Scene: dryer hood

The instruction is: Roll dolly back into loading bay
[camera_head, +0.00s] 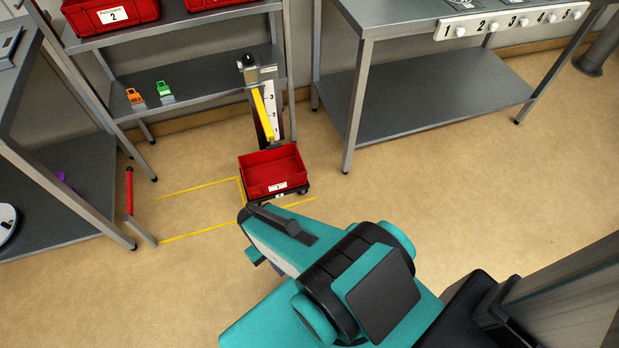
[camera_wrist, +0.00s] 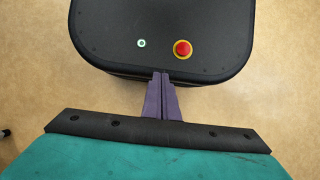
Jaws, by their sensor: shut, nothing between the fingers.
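The dolly (camera_head: 303,190) is a low black base under a red crate (camera_head: 272,170) with white labels. In the head view it stands on the floor by the right end of the yellow floor lines (camera_head: 200,187), just right of the short cross line. The lines' outline to its left is empty; which part is the loading bay I cannot tell. My gripper (camera_head: 257,262) is in front of the dolly in the picture, apart from the crate, and mostly hidden by my wrist. In the wrist view its purple fingers (camera_wrist: 162,95) are together and empty. The dolly does not show there.
A grey plate with a yellow lever (camera_head: 262,112) stands behind the dolly. Shelving (camera_head: 200,77) is behind, a steel table (camera_head: 430,105) at the right.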

